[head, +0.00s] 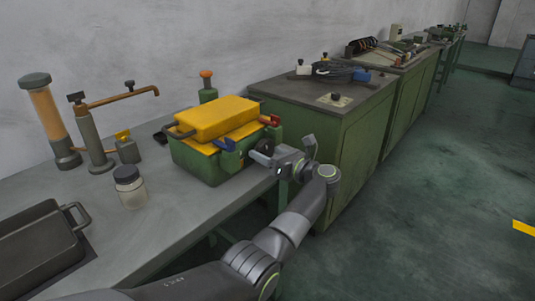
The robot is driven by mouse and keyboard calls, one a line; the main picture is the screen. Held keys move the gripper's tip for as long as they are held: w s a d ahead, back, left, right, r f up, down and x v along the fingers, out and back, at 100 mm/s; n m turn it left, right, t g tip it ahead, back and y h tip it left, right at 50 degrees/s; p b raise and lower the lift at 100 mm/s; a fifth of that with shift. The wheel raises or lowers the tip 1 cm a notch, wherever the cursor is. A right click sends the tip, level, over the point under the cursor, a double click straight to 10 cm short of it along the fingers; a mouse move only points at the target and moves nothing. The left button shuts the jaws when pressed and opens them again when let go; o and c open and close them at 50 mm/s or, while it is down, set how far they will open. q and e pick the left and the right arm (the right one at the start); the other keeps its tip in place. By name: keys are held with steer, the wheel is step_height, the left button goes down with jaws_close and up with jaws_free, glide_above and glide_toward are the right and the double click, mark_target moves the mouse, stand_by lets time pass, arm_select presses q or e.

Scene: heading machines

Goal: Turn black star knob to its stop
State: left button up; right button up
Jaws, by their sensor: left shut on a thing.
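A green box-shaped machine with a yellow top (213,120) sits on the grey workbench. The black star knob (265,146) is on its right side, small and dark, partly covered by my gripper. My left gripper (262,157) reaches in from the lower edge and is at the knob, shut on it. The fingertips are small here, and how far the knob is turned cannot be made out. My right gripper is not in view.
A blue handle (224,144) and a red handle (271,120) stick out of the machine close to my gripper. A jar (130,188) and a dark tray (35,250) stand on the bench. A green cabinet (345,140) stands behind the arm.

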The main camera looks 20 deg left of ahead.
arm_select(q)
steer(key=shift+m, duration=1.1)
steer(key=shift+r+m, duration=0.1)
steer(key=shift+m, duration=2.1)
steer(key=o, duration=0.9)
steer(key=shift+o, duration=0.4)
steer(key=shift+s, duration=0.1)
